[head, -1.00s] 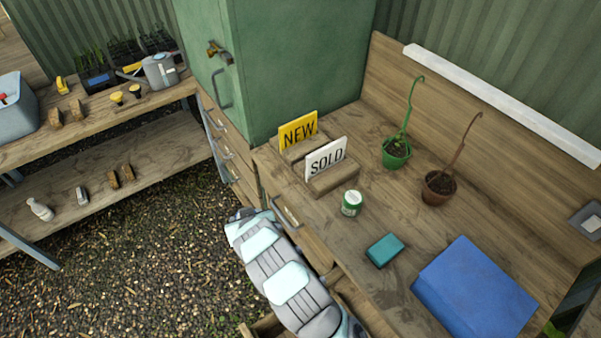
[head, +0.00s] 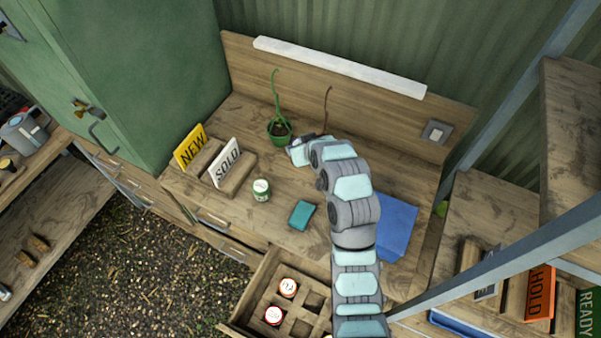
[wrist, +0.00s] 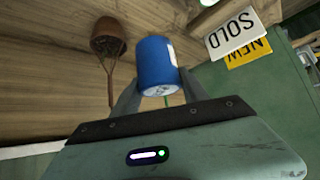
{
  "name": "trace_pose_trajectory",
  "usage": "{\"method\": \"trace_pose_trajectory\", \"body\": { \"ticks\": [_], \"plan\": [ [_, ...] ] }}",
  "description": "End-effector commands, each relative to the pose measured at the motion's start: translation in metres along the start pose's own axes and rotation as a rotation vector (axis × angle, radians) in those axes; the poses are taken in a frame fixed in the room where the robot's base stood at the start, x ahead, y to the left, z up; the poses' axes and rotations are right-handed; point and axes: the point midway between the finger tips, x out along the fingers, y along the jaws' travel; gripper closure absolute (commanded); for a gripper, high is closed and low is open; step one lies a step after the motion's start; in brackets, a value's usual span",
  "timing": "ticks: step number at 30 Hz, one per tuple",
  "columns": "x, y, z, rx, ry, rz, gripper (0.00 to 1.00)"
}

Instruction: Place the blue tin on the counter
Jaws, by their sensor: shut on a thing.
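The blue tin (wrist: 153,62) shows in the wrist view between the two fingers of my gripper (wrist: 158,88), which is shut on it. The tin has a pale label at one side and a silver end facing the camera. In the head view my arm reaches over the wooden counter (head: 232,122), its far end near the plant pots. There the tin and fingers are hidden. I cannot tell whether the tin touches the counter.
On the counter stand a green tin (head: 261,190), a teal box (head: 301,215), a blue box (head: 398,225), a green pot (head: 280,133) and a SOLD sign (head: 225,162). A brown pot shows in the wrist view (wrist: 108,38). An open drawer (head: 262,285) holds red-and-white tins.

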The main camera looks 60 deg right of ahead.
Motion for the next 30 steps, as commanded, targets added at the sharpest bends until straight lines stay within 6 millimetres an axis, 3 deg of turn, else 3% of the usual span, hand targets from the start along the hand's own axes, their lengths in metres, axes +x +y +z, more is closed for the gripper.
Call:
{"method": "trace_pose_trajectory", "body": {
  "ticks": [8,15,30],
  "plan": [
    [0.052,-0.002,0.056,0.003,-0.012,-0.003,0.95],
    [0.09,-0.001,0.091,0.003,-0.005,-0.001,0.95],
    [0.12,-0.001,0.121,0.002,-0.003,-0.002,0.95]
  ]
}}
